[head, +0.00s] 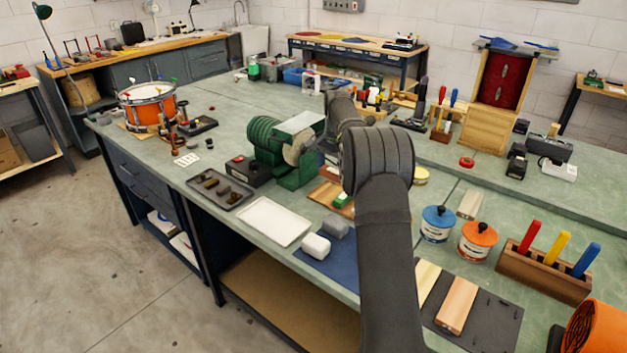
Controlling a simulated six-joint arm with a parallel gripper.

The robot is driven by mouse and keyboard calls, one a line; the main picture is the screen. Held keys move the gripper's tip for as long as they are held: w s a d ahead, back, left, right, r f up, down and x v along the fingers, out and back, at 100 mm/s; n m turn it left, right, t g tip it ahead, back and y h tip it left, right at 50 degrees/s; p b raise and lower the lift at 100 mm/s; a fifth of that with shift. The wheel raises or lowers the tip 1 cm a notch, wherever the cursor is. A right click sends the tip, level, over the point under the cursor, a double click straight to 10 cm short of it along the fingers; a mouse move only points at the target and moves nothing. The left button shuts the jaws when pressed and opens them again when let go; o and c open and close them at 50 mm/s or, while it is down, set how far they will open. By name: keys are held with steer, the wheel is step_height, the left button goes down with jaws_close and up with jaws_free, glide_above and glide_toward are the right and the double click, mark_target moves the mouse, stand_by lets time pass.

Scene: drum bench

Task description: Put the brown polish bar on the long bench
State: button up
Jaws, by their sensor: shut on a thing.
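My arm rises through the middle right of the head view and bends away at its elbow. The gripper at its end is hidden behind the arm, so I cannot see its jaws or anything in them. A dark tray (238,203) holds several small dark brownish bars (209,183). I cannot tell whether one of these is the brown polish bar. A long green-topped bench (180,170) fills the middle of the view. Another long bench (150,47), with a wooden top, runs along the back left wall.
A green machine with a wheel (266,135) stands behind the tray. A white tray (267,222), a blue mat (340,262) and blue (437,226) and orange (478,241) lidded tins are nearer. A drum (146,107) stands far left. Bare bench top shows left of the machine.

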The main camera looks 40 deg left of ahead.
mark_target(331, 170)
steer(key=f, duration=0.1)
steer(key=a+f, duration=0.1)
steer(key=f, duration=0.1)
steer(key=shift+s, duration=0.2)
steer(key=s+a+f, duration=0.1)
steer(key=a+f, duration=0.1)
steer(key=a, duration=0.1)
steer(key=s+a+f, duration=0.1)
steer(key=a+f, duration=0.1)
steer(key=a, duration=0.1)
steer(key=s+a+f, duration=0.1)
steer(key=a+f, duration=0.1)
steer(key=a, duration=0.2)
steer(key=shift+s+a+f, duration=0.1)
steer(key=shift+f, duration=2.1)
steer(key=shift+f, duration=0.15)
steer(key=o, duration=1)
steer(key=shift+c, duration=0.2)
step_height(331, 170, up, 8)
steer(key=shift+f, duration=0.15)
